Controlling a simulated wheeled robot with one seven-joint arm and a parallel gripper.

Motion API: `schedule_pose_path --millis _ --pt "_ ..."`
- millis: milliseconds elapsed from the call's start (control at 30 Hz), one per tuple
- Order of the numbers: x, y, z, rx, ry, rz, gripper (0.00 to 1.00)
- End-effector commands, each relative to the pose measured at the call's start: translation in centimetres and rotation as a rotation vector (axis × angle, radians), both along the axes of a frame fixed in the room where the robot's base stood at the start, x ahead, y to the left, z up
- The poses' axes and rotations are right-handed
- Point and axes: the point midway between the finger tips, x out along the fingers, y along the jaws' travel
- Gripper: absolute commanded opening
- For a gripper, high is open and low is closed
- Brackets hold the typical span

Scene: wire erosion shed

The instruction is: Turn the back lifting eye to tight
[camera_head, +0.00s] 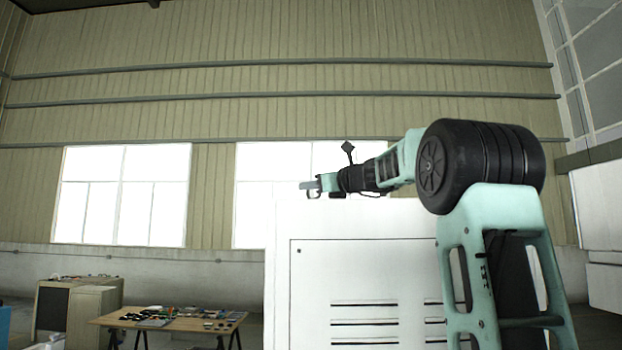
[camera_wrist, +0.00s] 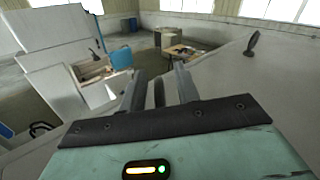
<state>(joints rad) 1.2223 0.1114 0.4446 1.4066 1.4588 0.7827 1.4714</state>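My gripper (camera_head: 312,186) is at the top left of a tall white cabinet (camera_head: 350,258), with my arm reaching over from the right. In the wrist view its two grey fingers (camera_wrist: 160,88) are spread apart. A dark, narrow upright piece (camera_wrist: 159,93), which looks like a lifting eye seen edge-on, stands between them with a gap on each side. A second dark lifting eye (camera_wrist: 252,43) stands on the light top surface to the right, clear of the gripper. I cannot tell from the views which eye is the back one, or how tight either is.
The cabinet's pale top (camera_wrist: 225,72) is bare around the second eye. Beyond and below, a wooden table (camera_head: 185,322) carries small items at lower left, beside a beige cabinet (camera_head: 92,315). A blue object (camera_wrist: 121,58) and white machinery (camera_wrist: 55,50) show in the wrist view.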

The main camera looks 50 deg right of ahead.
Motion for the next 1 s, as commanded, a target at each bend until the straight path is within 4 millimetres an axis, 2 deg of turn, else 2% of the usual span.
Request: schedule_pose_path --millis 100,367,400,500,1000 --pt "0.65 0.02 0.05 0.001 0.0 0.001 0.32" --pt "0.77 0.03 -0.06 0.0 0.0 0.0 0.32" --pt "0.76 0.03 -0.05 0.0 0.0 0.0 0.29" --pt "0.74 0.02 -0.05 0.0 0.0 0.0 0.01" --pt "0.79 0.02 -0.14 -0.003 0.002 -0.076 0.0"
